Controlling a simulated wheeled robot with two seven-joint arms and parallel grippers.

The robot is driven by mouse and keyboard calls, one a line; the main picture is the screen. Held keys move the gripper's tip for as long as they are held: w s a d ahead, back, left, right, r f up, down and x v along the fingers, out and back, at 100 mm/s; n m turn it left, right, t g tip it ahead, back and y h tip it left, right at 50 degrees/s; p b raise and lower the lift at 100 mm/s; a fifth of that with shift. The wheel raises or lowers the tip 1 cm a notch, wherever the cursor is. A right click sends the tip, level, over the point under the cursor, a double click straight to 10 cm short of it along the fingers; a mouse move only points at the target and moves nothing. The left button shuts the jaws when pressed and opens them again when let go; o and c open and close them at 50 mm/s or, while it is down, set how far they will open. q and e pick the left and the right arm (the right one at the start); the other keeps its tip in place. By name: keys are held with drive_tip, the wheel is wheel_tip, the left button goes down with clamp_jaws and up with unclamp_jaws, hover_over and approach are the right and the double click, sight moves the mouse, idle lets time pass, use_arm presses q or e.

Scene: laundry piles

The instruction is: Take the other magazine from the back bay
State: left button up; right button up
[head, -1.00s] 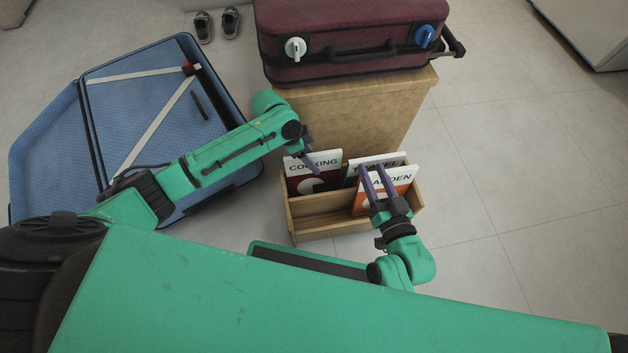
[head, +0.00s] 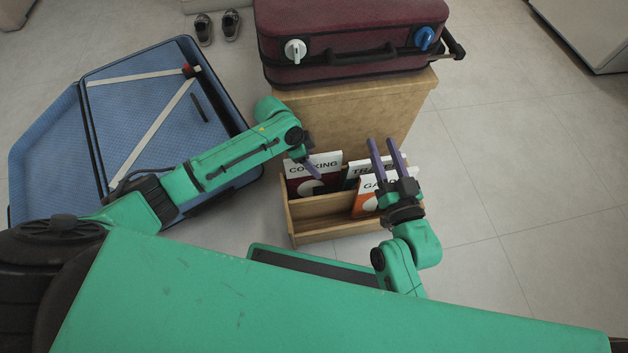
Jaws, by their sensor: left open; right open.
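A wooden rack (head: 335,229) with bays stands on the floor. The "COOKING" magazine (head: 327,162) stands upright at its back left. The white-topped "TRAVEL" magazine (head: 356,168) stands at the back right, partly hidden by my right gripper. The orange and white "GARDEN" magazine (head: 366,198) stands in front of it, also partly covered. My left gripper (head: 314,168) is open with a finger in front of the "COOKING" magazine; whether it touches is unclear. My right gripper (head: 387,150) is open and empty, its fingers pointing up the picture over the "TRAVEL" magazine.
A wooden cabinet (head: 350,112) stands right behind the rack, with a dark red suitcase (head: 350,30) on top. An open blue suitcase (head: 150,100) lies on the floor at left. Shoes (head: 217,27) lie at the back. The floor at right is clear.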

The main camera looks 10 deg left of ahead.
use_arm(q)
clamp_jaws()
drive_tip(key=shift+w, duration=0.1)
idle(1.3)
